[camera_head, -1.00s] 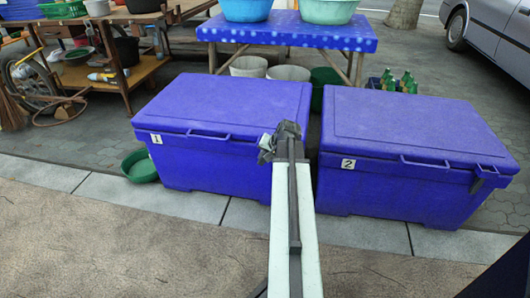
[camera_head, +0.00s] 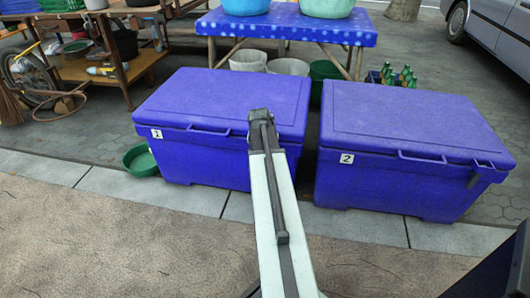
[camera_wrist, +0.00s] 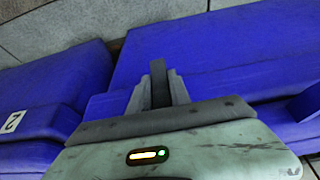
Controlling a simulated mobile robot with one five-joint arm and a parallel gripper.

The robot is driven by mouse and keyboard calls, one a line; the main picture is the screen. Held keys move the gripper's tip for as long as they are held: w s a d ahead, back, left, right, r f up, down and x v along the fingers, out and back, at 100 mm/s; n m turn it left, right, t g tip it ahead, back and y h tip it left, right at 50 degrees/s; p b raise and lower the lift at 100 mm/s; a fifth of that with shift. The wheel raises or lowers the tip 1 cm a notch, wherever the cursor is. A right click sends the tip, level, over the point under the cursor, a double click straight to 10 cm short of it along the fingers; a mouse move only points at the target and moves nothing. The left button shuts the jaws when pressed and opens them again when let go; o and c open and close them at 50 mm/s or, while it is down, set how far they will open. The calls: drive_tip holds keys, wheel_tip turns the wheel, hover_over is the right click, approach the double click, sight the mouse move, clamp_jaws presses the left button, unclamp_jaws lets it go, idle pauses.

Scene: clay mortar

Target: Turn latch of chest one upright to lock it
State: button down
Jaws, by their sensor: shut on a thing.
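Chest one (camera_head: 222,100) is a blue box with a shut lid and a label "1" (camera_head: 157,134). My gripper (camera_head: 260,118) is at its upper front, toward the right end. In the wrist view, my gripper (camera_wrist: 158,98) is shut on a dark narrow bar, the latch (camera_wrist: 158,76), which stands between the two grey fingers. In the head view the latch is hidden behind my gripper and arm, and I cannot tell its angle to the chest.
A green bowl (camera_head: 140,160) lies left of chest one. A blue table (camera_head: 290,30) stands behind. The front paving is clear.

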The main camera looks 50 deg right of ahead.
drive_tip(key=shift+s+d, duration=0.15)
drive_tip(key=shift+d, duration=0.05)
drive_tip(key=c, duration=1.2)
unclamp_jaws()
drive_tip(key=shift+a, duration=0.1)
drive_tip(key=p+v, duration=0.7)
drive_tip(key=shift+r, duration=0.3)
drive_tip(key=shift+a, duration=0.1)
